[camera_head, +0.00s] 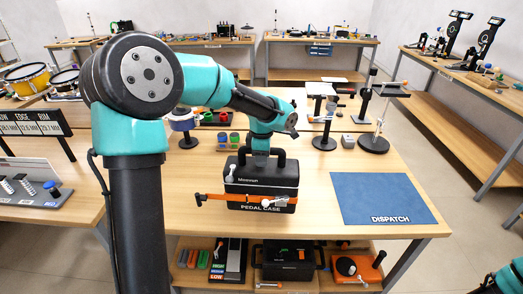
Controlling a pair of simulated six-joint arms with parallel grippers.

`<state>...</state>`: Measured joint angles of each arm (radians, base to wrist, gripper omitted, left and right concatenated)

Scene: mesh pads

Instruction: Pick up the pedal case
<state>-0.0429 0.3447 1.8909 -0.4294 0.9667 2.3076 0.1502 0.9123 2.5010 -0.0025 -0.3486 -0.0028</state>
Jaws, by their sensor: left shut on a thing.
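The pedal case (262,188) is a black box labelled "PEDAL CASE", with a black carry handle on top and an orange strap across its front. It is upright near the front middle of the wooden table. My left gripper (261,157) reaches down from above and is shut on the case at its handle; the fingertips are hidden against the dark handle. I cannot tell whether the case touches the table or is slightly raised. Only a teal and black part of my right arm shows at the bottom right corner; its gripper is out of view.
A blue mat marked "DISPATCH" (383,198) lies flat and empty right of the case. Round-based stands (373,143) and small coloured blocks (228,139) stand behind. A lower shelf holds another black case (288,259). Drums and a pedal board are at left.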

